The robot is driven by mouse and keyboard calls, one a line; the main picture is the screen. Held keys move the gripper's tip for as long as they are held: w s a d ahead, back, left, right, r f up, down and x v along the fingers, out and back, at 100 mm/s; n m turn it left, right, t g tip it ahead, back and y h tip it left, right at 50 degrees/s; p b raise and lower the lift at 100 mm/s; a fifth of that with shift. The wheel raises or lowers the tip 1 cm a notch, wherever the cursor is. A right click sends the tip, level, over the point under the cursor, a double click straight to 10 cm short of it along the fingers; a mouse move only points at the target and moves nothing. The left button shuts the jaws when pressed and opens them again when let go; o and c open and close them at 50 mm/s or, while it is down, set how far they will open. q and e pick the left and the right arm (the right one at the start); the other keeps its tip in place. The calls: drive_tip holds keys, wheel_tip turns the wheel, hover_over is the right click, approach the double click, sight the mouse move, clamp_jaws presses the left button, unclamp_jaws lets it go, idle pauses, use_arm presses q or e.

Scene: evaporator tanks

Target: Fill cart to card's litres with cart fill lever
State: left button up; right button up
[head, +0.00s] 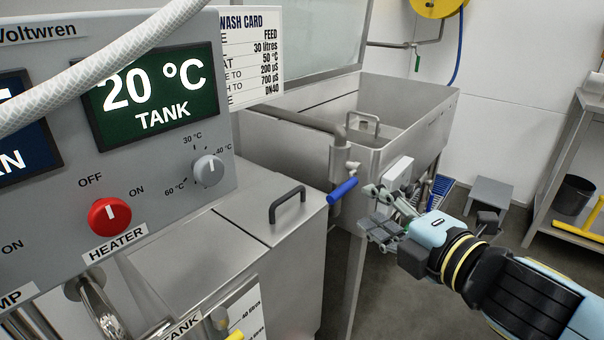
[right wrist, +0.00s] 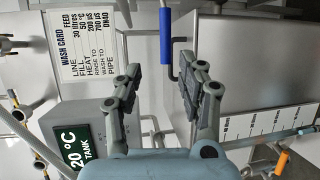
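A lever with a blue grip (head: 342,191) sits on a valve below the grey pipe at the steel sink; in the right wrist view the blue grip (right wrist: 166,45) lies ahead of the fingers. My right gripper (head: 377,212) is open and empty, just right of the grip and apart from it; its spread fingers (right wrist: 163,88) show in the wrist view. The wash card (head: 255,60) reads fill 30 litres. The cart's tank (head: 235,230) has a steel lid; its litre scale (head: 243,315) is partly cut off, and no level can be read. My left gripper is out of view.
The cart's control panel (head: 140,175) stands close at left, with a 20 °C display (head: 155,95) and a red heater knob (head: 110,215). A white hose (head: 95,75) crosses it. A black lid handle (head: 287,204) sticks up. Floor shows at right.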

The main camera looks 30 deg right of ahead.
sight(345, 192)
drive_tip(key=w+p, duration=0.1)
drive_tip(key=w, duration=0.2)
drive_tip(key=w+f, duration=0.1)
drive_tip(key=w, duration=0.2)
drive_tip(key=w+f+p, duration=0.1)
drive_tip(key=w, duration=0.1)
drive_tip(key=shift+w+d+f+p, duration=0.1)
drive_tip(key=shift+w+d+p, duration=0.2)
drive_tip(key=shift+w+p, duration=0.1)
drive_tip(key=shift+w+f, duration=0.15)
drive_tip(key=shift+w, duration=0.35)
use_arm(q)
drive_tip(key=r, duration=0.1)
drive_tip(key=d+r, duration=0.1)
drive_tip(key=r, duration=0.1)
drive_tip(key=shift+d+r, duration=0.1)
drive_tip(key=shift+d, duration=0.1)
use_arm(e)
clamp_jaws()
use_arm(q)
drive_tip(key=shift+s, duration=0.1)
